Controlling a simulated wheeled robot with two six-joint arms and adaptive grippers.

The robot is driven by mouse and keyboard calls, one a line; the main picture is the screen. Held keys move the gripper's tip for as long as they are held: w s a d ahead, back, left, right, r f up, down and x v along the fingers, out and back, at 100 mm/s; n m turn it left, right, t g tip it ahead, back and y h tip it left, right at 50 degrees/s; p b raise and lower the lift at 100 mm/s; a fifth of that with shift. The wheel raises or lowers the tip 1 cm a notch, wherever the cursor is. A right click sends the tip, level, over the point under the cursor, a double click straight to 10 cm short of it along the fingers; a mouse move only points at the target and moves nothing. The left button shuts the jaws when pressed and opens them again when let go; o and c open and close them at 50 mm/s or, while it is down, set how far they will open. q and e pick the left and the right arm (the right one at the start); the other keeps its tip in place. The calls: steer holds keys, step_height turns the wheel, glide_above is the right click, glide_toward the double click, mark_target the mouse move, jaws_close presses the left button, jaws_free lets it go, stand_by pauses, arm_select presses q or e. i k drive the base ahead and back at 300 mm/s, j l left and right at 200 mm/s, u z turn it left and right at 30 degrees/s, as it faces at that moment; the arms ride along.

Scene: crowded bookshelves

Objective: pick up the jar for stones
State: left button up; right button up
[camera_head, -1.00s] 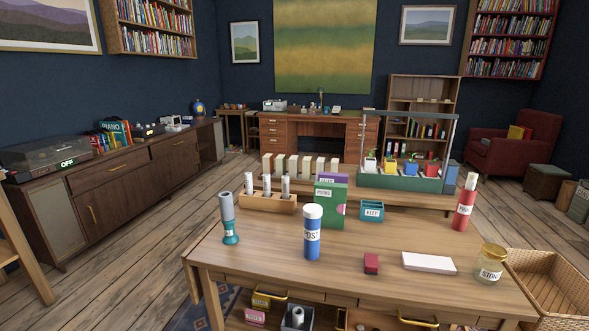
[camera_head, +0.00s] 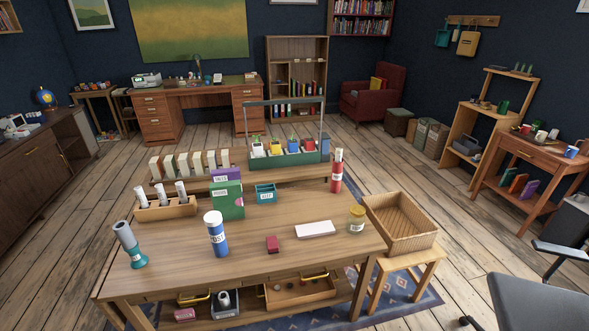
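The jar for stones (camera_head: 356,220) is a small clear glass jar with a yellow lid and a white label. It stands upright near the right end of the wooden table (camera_head: 170,274). A white flat block (camera_head: 315,229) lies to its left, and a red cylinder labelled in white (camera_head: 337,171) stands behind it. Neither of my grippers shows in this view.
A wicker basket (camera_head: 401,241) sits on a low stand just right of the table. A grey chair (camera_head: 540,300) is at the lower right. Open floor lies beyond the basket.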

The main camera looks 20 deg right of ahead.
mark_target(355, 226)
steer(key=z, duration=1.3)
